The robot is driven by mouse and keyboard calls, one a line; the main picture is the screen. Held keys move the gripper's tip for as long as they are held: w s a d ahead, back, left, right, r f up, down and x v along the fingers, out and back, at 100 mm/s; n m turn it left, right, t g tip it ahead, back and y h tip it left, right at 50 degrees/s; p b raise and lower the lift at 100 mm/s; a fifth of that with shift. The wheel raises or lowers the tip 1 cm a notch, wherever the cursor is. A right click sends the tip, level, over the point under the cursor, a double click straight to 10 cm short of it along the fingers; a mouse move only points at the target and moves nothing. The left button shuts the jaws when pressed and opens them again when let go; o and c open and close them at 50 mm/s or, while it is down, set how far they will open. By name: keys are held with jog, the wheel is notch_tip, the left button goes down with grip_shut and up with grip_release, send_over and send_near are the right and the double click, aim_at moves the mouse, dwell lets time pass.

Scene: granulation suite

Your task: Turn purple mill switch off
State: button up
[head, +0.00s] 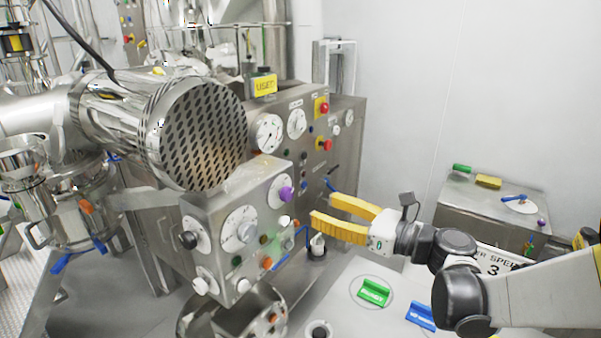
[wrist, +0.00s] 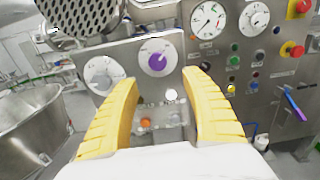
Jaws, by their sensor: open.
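The purple mill switch (head: 286,193) is a round knob on a white dial, on the front of a steel control box below the perforated drum. It also shows in the wrist view (wrist: 157,62), above and between my fingers. My gripper (head: 327,211) has yellow fingers, spread open and empty. In the head view it is to the right of the switch, and no contact shows. In the wrist view my gripper (wrist: 165,85) faces the panel with the knob between the fingertips' directions.
A white button (head: 285,222) and an orange knob (head: 266,263) sit lower on the box. A grey knob (head: 246,232) is left of the switch. A taller panel behind has gauges and red emergency buttons (head: 325,144). A blue-handled lever (wrist: 294,106) is at right.

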aim_at(290, 197)
jog(key=b+x, duration=0.1)
jog(key=x, duration=0.8)
jog(key=shift+a+r, duration=0.15)
jog(key=shift+a, duration=0.25)
jog(key=shift+w+a+b, duration=0.3)
jog(key=shift+w+a, duration=0.1)
jog(key=shift+a, duration=0.1)
grip_shut()
